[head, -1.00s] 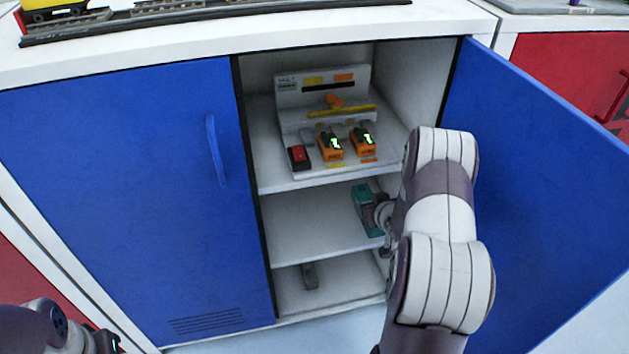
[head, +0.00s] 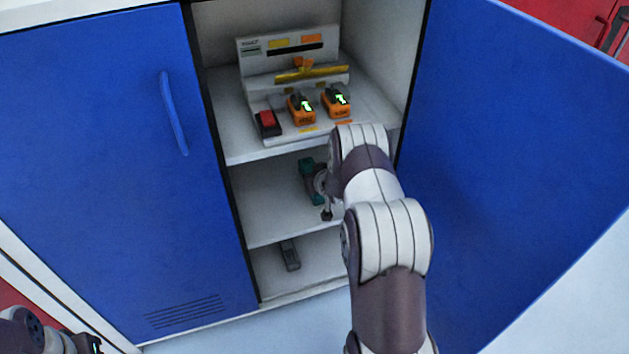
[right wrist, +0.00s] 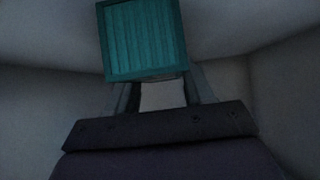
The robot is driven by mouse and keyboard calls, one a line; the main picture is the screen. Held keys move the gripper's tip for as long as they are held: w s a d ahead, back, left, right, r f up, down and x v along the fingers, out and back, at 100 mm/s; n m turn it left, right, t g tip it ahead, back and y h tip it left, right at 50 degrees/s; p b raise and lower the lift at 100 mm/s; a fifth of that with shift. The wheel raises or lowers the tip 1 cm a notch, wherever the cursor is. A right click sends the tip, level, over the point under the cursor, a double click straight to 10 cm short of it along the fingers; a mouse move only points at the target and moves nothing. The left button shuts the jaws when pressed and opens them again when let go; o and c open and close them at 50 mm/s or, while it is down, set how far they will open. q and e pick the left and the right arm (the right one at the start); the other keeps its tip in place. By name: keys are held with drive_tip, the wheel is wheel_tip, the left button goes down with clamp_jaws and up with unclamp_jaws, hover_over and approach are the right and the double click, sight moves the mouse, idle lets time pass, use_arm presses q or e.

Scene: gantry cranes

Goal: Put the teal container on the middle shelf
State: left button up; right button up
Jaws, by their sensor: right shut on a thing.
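The teal container (head: 307,168) is a small ribbed box, partly hidden behind my right arm in the head view. It is inside the cabinet, in the space of the middle shelf (head: 265,215). It also shows in the right wrist view (right wrist: 144,40), at the top centre, close to the fingers. I cannot tell whether the container touches the shelf. My left gripper (head: 92,345) is at the bottom left edge, outside the cabinet, and its jaws are not clear.
The upper shelf (head: 245,150) holds a charger stand with orange batteries (head: 301,111) and a red-and-black block (head: 267,123). A dark grey object (head: 290,255) lies on the bottom shelf. The left blue door (head: 90,170) is shut; the right blue door (head: 510,150) stands open beside my right arm.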

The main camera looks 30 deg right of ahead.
drive_tip(key=o, duration=1.1)
drive_tip(key=shift+s+r, duration=0.1)
drive_tip(key=shift+r, duration=0.2)
drive_tip(key=p+v, duration=0.5)
drive_tip(key=v, duration=0.6)
drive_tip(key=s+a+r+n+g+y, duration=0.1)
drive_tip(key=s+a+r+g, duration=0.3)
drive_tip(key=a+r, duration=0.45)
drive_tip(key=s+a+r+g, duration=0.1)
drive_tip(key=s+a, duration=0.3)
drive_tip(key=s, duration=0.1)
drive_tip(key=s+a+r+n+g+y, duration=0.1)
drive_tip(key=s+a+r+g, duration=0.1)
drive_tip(key=s+a, duration=0.2)
drive_tip(key=s+a+r+n+g, duration=0.1)
drive_tip(key=s+a+g, duration=0.1)
drive_tip(key=s+a, duration=0.3)
drive_tip(key=shift+s+a+r, duration=0.1)
drive_tip(key=shift+s+r, duration=0.1)
drive_tip(key=shift+s, duration=1.25)
